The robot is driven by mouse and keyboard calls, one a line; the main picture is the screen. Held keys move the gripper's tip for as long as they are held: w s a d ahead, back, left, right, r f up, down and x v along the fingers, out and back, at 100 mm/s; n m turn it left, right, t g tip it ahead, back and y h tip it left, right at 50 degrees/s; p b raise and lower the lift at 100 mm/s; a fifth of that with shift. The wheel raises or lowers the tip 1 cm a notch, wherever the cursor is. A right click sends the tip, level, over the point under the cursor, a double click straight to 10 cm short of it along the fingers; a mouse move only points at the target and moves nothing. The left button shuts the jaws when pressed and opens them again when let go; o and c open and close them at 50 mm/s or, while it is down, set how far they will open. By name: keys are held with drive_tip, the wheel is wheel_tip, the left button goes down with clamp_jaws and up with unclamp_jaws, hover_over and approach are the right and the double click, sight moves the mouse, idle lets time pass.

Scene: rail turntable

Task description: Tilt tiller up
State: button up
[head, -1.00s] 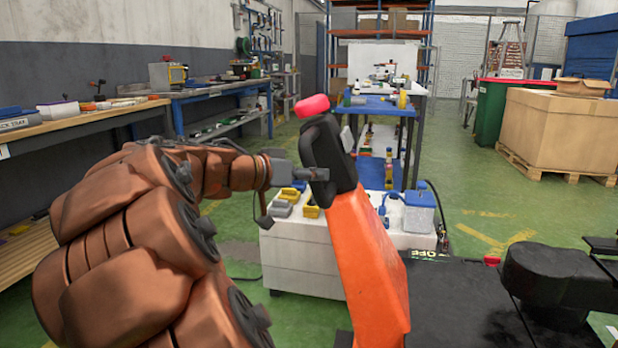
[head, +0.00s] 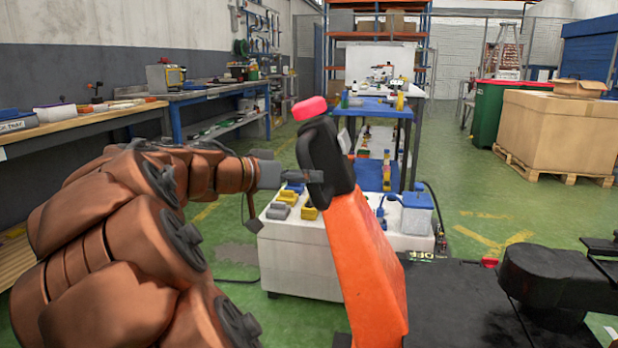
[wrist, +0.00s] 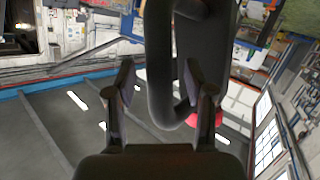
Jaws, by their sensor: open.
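The tiller (head: 366,262) is an orange arm that rises from lower right and leans to the upper left. Its black head (head: 326,152) carries a red button (head: 309,108) on top. My gripper (head: 309,177) reaches in from the left, against or very near the head's left side; its far finger is hidden. In the wrist view, my gripper (wrist: 160,76) has its two fingers spread apart. The dark loop handle (wrist: 160,50) of the tiller head passes between them, and I cannot tell whether they touch it. The red button also shows there (wrist: 205,119).
A white cart (head: 296,250) with yellow and grey parts stands behind the tiller. A dark machine body (head: 470,300) lies at lower right. Workbenches (head: 80,128) line the left wall. A large carton (head: 565,135) on a pallet stands at right. Green floor is open between.

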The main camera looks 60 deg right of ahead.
drive_tip(key=v, duration=1)
drive_tip(key=shift+a, duration=0.15)
drive_tip(key=s+a+r+n+t+y+p, duration=0.1)
drive_tip(key=s+a+r+n+y+p, duration=0.2)
drive_tip(key=a+n+p, duration=0.3)
drive_tip(key=s+a+r+n+t+y+p, duration=0.1)
drive_tip(key=s+a+r+n+y+p, duration=0.2)
drive_tip(key=a+p, duration=1.1)
drive_tip(key=s+a+r+n+t+y+p, duration=0.2)
drive_tip(key=s+a+n+y+p, duration=0.5)
drive_tip(key=p, duration=1.3)
drive_tip(key=a+r+n, duration=0.1)
drive_tip(key=a+n, duration=0.2)
drive_tip(key=a, duration=0.1)
drive_tip(key=shift+s+r+y, duration=0.25)
drive_tip(key=shift+s+y, duration=0.05)
drive_tip(key=shift+y, duration=0.1)
drive_tip(key=shift+c, duration=0.2)
